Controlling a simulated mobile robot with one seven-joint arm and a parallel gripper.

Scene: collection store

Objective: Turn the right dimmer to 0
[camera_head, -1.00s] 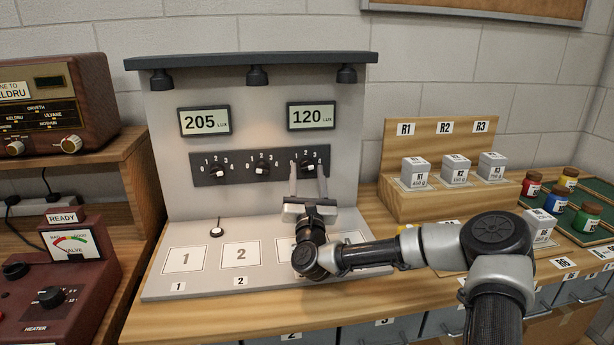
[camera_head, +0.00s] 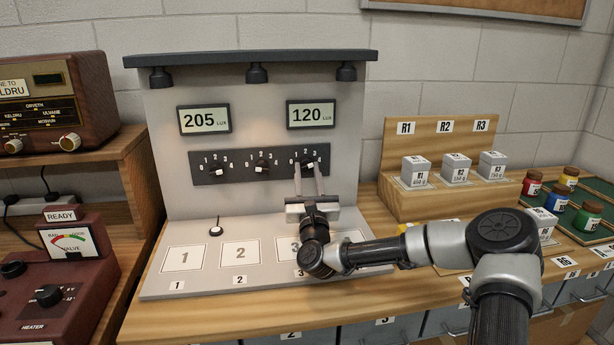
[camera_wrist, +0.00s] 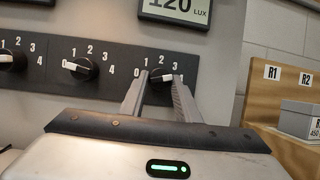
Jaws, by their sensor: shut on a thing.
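The right dimmer (camera_wrist: 162,77) is a black knob with a white pointer on the dark strip of the upright light panel. My gripper (camera_head: 308,168) reaches it from the front, and its two fingers are closed on the knob's sides.
The middle dimmer (camera_head: 262,167) and left dimmer (camera_head: 217,170) sit to the left on the same strip. The left display (camera_head: 204,119) reads 205 lux. A wooden rack (camera_head: 396,208) with grey blocks is at right.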

